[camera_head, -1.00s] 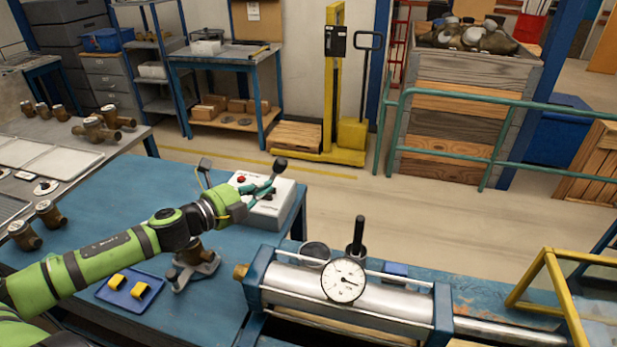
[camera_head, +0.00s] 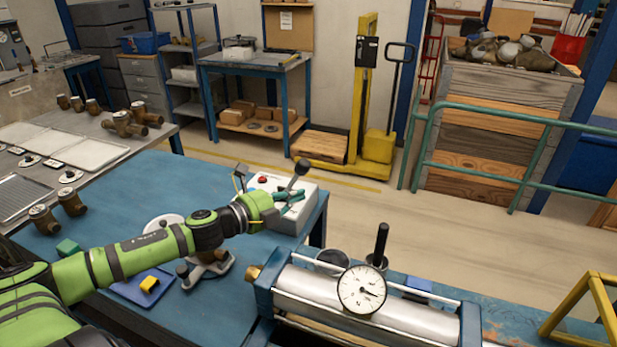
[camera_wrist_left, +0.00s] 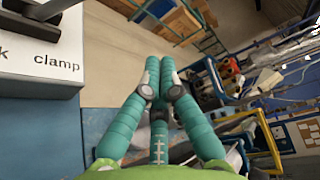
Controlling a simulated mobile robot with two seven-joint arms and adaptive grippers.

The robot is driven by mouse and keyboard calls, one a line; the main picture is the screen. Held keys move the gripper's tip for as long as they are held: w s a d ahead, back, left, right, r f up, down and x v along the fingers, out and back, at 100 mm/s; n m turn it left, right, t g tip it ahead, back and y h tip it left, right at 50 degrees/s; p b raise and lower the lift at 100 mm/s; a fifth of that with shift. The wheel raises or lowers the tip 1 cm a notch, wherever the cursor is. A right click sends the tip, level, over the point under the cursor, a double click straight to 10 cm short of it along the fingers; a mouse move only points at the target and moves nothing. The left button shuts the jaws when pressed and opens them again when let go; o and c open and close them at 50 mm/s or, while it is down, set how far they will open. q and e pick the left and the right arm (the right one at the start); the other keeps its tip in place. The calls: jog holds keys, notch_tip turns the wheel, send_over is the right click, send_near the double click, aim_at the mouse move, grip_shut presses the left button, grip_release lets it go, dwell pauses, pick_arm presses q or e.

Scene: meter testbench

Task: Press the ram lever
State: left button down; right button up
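A white control box (camera_head: 285,215) with a red button (camera_head: 262,180) stands on the blue table's far right corner. A lever with a dark ball knob (camera_head: 301,168) rises from it, tilted. In the left wrist view, the box (camera_wrist_left: 40,75) shows part of a label ending in "clamp" and a dark lever part (camera_wrist_left: 48,10). My left gripper (camera_head: 297,194) has teal fingers over the box, below the knob in the picture; I cannot tell whether they touch the lever. In the wrist view its fingertips (camera_wrist_left: 157,62) are together with nothing between them. A black upright handle (camera_head: 381,244) stands behind the gauge.
A steel cylinder (camera_head: 420,318) with a round gauge (camera_head: 361,289) lies in front, right of the table. A metal stand (camera_head: 207,268) and a blue tray (camera_head: 128,290) sit under my left arm. Green railing (camera_head: 470,168) and a yellow stacker (camera_head: 370,90) stand beyond open floor.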

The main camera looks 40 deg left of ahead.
aim_at(294, 179)
pick_arm(q)
jog(key=r+p+x, duration=0.1)
jog(key=p+x, duration=0.2)
jog(key=x, duration=0.6)
jog(key=a, duration=0.1)
jog(key=a+p, duration=0.2)
jog(key=a, duration=0.1)
jog(key=shift+s, duration=0.35)
jog(key=shift+d, duration=0.1)
jog(key=shift+a+r+n+b, duration=0.3)
jog(key=shift+a+b, duration=0.1)
jog(key=shift+b, duration=0.1)
